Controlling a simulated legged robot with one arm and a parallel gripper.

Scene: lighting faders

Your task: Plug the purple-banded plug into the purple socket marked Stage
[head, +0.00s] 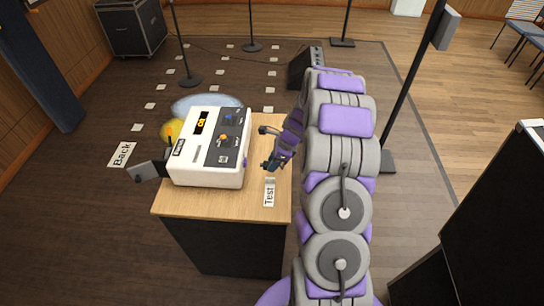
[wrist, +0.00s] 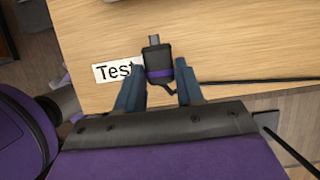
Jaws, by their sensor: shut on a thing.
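The plug (wrist: 158,58), dark with a purple band and a metal tip, sits between the fingers of my gripper (wrist: 157,78) in the wrist view. The gripper is shut on it, and the tip points away from the gripper. A thin dark cable runs off to the right. In the head view my gripper (head: 270,164) is over the table's right side, just right of the white control box (head: 207,178) and apart from it. A small purple spot (head: 245,162) shows on the box's right side; I cannot tell whether it is the socket. I cannot read a Stage mark.
A "Test" label (head: 269,194) lies on the wooden table (head: 225,206), near the gripper. A "Back" label (head: 121,154) lies on the floor at left. A yellow round thing (head: 172,131) is behind the box. A grey piece (head: 146,170) stands at its left. Stands rise behind.

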